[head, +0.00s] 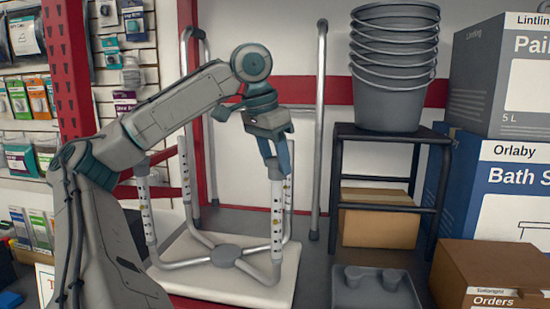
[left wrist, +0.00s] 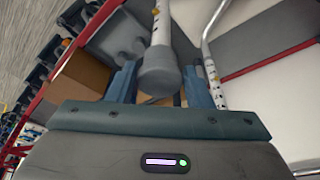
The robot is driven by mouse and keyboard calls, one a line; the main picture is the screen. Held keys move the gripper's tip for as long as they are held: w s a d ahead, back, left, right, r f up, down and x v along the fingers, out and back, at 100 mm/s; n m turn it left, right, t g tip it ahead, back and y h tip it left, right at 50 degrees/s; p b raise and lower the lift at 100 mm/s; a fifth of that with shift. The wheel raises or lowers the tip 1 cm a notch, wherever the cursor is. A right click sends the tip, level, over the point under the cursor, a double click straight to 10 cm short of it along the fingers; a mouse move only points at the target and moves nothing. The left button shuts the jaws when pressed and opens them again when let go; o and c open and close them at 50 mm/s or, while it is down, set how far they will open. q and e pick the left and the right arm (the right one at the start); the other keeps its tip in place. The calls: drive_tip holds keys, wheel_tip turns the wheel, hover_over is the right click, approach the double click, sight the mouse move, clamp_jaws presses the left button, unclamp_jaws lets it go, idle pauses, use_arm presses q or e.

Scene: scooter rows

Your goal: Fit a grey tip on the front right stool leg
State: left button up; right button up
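The stool (head: 226,254) stands upside down on a pale board, its white-and-metal legs pointing up. My left gripper (head: 275,158) is over the top of the front right leg (head: 277,215), pointing down. In the left wrist view a grey tip (left wrist: 157,74) sits between its two blue-grey fingers, against both, in line with the leg (left wrist: 160,25) and at its end. How far the tip is pushed on is hidden. Two more grey tips (head: 355,275) (head: 392,278) are in the grey tray (head: 374,300) at the right. My right gripper is not in view.
A black stand (head: 390,133) with stacked grey buckets (head: 390,95) is behind the tray. A brown carton (head: 480,262) and large boxes stand at the right. A metal rail (head: 319,130) rises behind the stool. Hanging packets line the left wall.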

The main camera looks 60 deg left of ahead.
use_arm(q)
drive_tip(key=shift+o, duration=1.3)
drive_tip(key=shift+r+p, duration=0.5)
drive_tip(key=shift+r, duration=0.1)
drive_tip(key=p+v, duration=0.2)
drive_tip(key=v, duration=1)
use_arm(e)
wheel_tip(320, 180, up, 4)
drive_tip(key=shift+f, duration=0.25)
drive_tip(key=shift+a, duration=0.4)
